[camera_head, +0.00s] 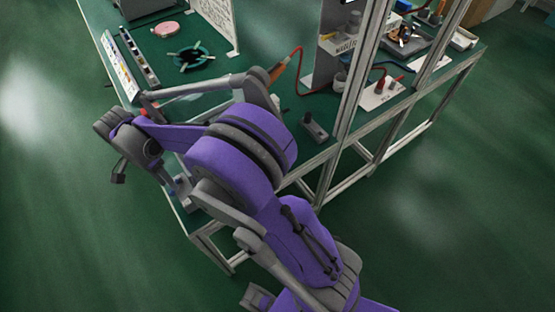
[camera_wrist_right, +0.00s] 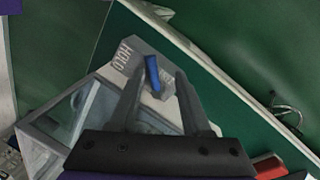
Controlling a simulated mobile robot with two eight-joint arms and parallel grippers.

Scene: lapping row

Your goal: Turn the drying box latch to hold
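The drying box (camera_wrist_right: 60,130) fills the lower left of the right wrist view, with clear panes in a grey frame. Its grey latch plate (camera_wrist_right: 125,57) carries the word HOLD. The blue latch lever (camera_wrist_right: 152,73) stands on this plate, just right of the word. My right gripper (camera_wrist_right: 158,76) is open, with one finger on each side of the lever. I cannot tell whether either finger touches it. In the head view my purple right arm hides most of the box and the latch. My left gripper is in neither view.
The green bench (camera_head: 225,65) holds a turquoise ring fixture (camera_head: 191,58), a pink disc (camera_head: 166,29) and a small grey block (camera_head: 314,127). A metal post (camera_head: 360,70) rises at the bench's front edge. The green floor (camera_head: 60,200) left of the bench is clear.

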